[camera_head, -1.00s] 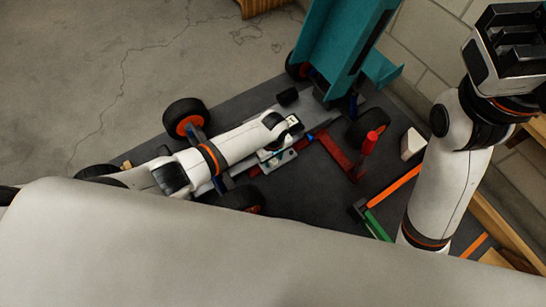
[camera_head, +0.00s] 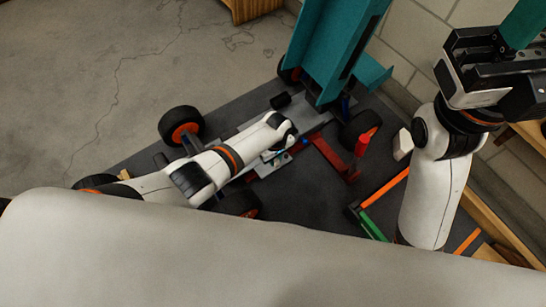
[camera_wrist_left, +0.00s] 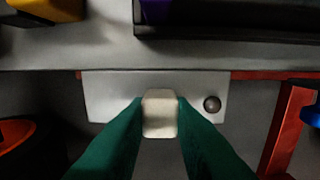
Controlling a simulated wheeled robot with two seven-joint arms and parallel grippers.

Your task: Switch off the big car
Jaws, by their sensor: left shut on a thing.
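The big car, with orange-hubbed black wheels and a teal rear wing (camera_head: 330,45), lies on the dark bench in the head view. My left arm reaches over its chassis, and the fingertips are hidden there. In the left wrist view, the green fingers of my left gripper (camera_wrist_left: 160,112) are shut on a cream switch knob (camera_wrist_left: 160,122).
A red upright part (camera_head: 361,145), a small white block (camera_head: 403,144) and orange and green bars (camera_head: 385,187) lie right of the car. A block wall (camera_head: 425,45) stands behind the bench. Bare concrete floor (camera_head: 70,60) fills the left.

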